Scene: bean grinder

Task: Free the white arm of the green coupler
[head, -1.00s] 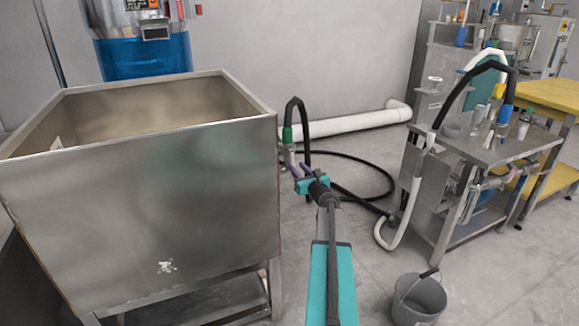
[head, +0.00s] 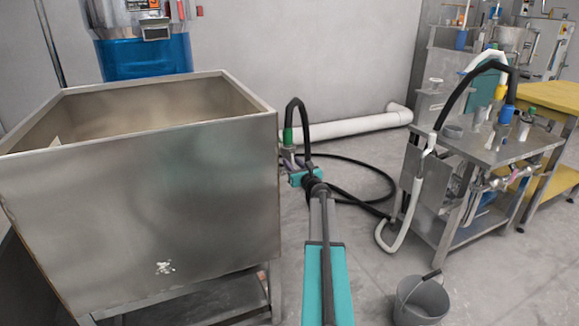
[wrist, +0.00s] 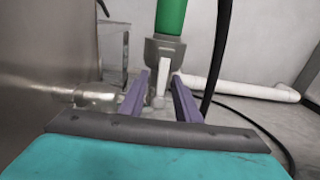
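The green coupler (head: 287,136) hangs at the end of a black hose, beside the right wall of the metal tank. In the wrist view its green sleeve (wrist: 171,17) stands upright over a grey body (wrist: 165,48). The white arm (wrist: 165,70) lies along the front of that body, pointing down. My gripper (wrist: 161,78) is open, with its purple fingers either side of the white arm in the picture. Whether they touch it I cannot tell. In the head view the fingers are small, just below the coupler, and the white arm cannot be made out.
The metal tank (head: 150,190) stands close on the left of my gripper. The black hose (head: 375,170) loops on the floor behind. A white pipe (head: 345,124) runs along the wall. A metal table (head: 490,150) and a grey bucket (head: 420,300) are to the right.

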